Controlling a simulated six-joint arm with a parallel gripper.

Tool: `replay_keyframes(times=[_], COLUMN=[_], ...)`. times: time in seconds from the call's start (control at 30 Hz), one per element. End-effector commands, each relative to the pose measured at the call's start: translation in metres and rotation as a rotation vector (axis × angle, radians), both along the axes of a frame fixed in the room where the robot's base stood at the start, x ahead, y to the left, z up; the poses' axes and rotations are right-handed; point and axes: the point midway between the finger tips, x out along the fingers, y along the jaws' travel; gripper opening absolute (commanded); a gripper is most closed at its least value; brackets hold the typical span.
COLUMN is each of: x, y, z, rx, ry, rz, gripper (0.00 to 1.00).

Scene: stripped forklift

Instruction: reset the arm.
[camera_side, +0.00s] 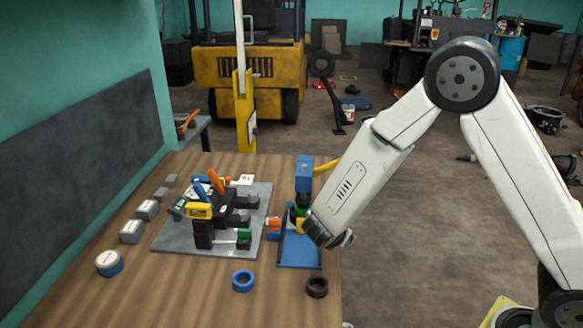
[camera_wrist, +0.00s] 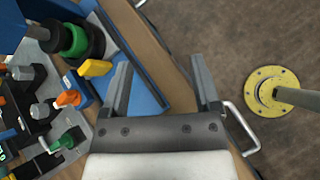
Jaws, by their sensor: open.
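My arm reaches in from the right in the side view, bent high, with its wrist low beside the blue stand (camera_side: 305,172) at the table's right edge. The fingers are hard to make out there. In the wrist view my gripper (camera_wrist: 163,82) is open, its two fingers wide apart. A green ring (camera_wrist: 74,40), black discs and a yellow piece (camera_wrist: 95,68) are on the stand, left of my gripper.
A grey plate (camera_side: 180,240) with a cluttered fixture occupies the table's middle. A blue ring (camera_side: 243,281), a black ring (camera_side: 317,287) and a round tin (camera_side: 109,263) lie nearer the front. A metal handle (camera_wrist: 244,130) projects at the table edge. A yellow forklift (camera_side: 250,68) stands behind.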

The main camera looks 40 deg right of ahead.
Motion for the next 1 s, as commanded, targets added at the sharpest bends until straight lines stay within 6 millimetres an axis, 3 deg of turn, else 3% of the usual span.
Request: replay_keyframes(times=[0.23, 0.5, 1.0], x=[-0.049, -0.091, -0.129], y=[-0.01, -0.003, 0.016], z=[0.008, 0.018, 0.045], rx=[0.257, 0.528, 0.97], ry=[-0.067, -0.182, -0.492], rz=[-0.34, -0.709, -1.357], gripper=[0.79, 0.79, 0.79])
